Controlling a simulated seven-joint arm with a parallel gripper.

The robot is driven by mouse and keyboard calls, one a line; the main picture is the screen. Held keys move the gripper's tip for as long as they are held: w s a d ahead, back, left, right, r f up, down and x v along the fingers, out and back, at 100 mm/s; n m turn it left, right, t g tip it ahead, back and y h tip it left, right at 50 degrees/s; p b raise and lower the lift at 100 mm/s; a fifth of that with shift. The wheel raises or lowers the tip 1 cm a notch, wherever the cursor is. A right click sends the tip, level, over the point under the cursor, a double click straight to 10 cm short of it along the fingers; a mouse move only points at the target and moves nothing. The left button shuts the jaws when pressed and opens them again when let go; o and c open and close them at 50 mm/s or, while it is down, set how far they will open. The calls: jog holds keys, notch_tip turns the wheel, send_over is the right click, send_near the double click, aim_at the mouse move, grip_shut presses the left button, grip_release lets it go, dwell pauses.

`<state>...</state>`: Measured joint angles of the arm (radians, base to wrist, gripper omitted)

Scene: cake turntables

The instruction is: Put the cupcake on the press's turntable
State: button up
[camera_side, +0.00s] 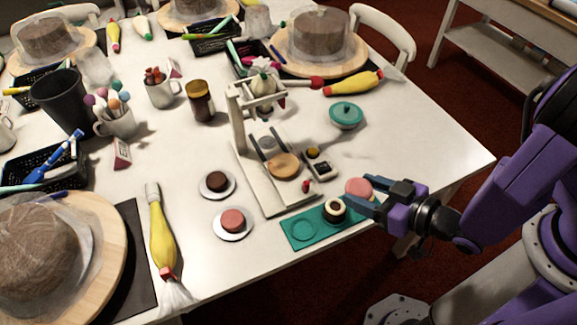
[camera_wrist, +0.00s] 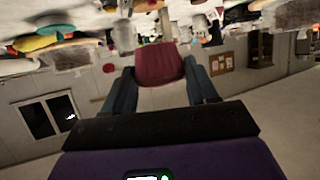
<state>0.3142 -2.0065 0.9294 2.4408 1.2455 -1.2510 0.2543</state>
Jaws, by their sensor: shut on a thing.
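My gripper (camera_side: 366,194) is at the front right of the table and is shut on a pink-topped cupcake (camera_side: 358,187). In the wrist view the cupcake (camera_wrist: 159,64) is a dark red shape between the two fingers. It is by the right end of the teal tray (camera_side: 303,229); whether it touches the tray I cannot tell. The press (camera_side: 238,117) is a white frame on a flat base, left of and behind my gripper. Its round wooden turntable (camera_side: 285,165) is empty.
A dark cupcake with a pale top (camera_side: 335,210) sits in the tray, left of my gripper. A small black-and-white device (camera_side: 320,165) stands beside the turntable. A teal lidded dish (camera_side: 346,115) is behind. Two saucers with cakes (camera_side: 217,184) (camera_side: 233,221) are left. The table's right corner is clear.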

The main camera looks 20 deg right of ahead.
jog(key=w+r+m+h, duration=0.2)
jog(key=w+m+h, duration=0.2)
jog(key=w, duration=0.6)
send_over(286, 170)
jog(key=shift+t, duration=0.4)
notch_tip(286, 170, down, 10)
jog(key=shift+s+d+r, duration=0.1)
jog(key=shift+r, duration=0.15)
jog(key=shift+f, duration=1.6)
jog(key=shift+f, duration=0.1)
jog(key=o, duration=1.1)
jog(key=shift+c, duration=0.2)
